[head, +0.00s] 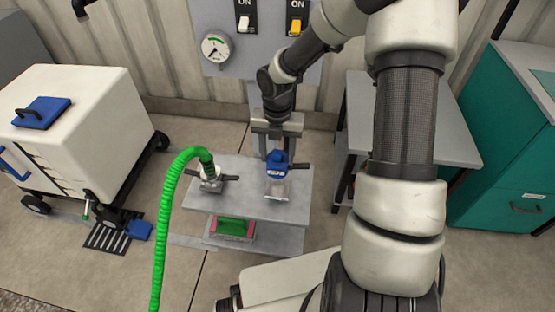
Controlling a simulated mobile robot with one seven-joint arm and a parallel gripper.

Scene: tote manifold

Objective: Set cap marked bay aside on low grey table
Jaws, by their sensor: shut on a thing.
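A blue cap (277,160) with a small white label sits on a pale fitting with dark side levers (275,188), on the right of a grey top. The label is too small to read. My gripper (277,150) comes down from above and is shut on the cap's upper part. The cap looks upright and still at the fitting; I cannot tell whether it is seated or slightly raised. A grey table (447,146) stands on the right, partly hidden behind my arm.
A green hose (165,215) joins a second levered fitting (210,182) on the left of the grey top (245,203). A red and green tote (233,229) sits below. A white wheeled cart (85,110) is left, a teal cabinet (500,165) right. A panel with a gauge (216,48) stands behind.

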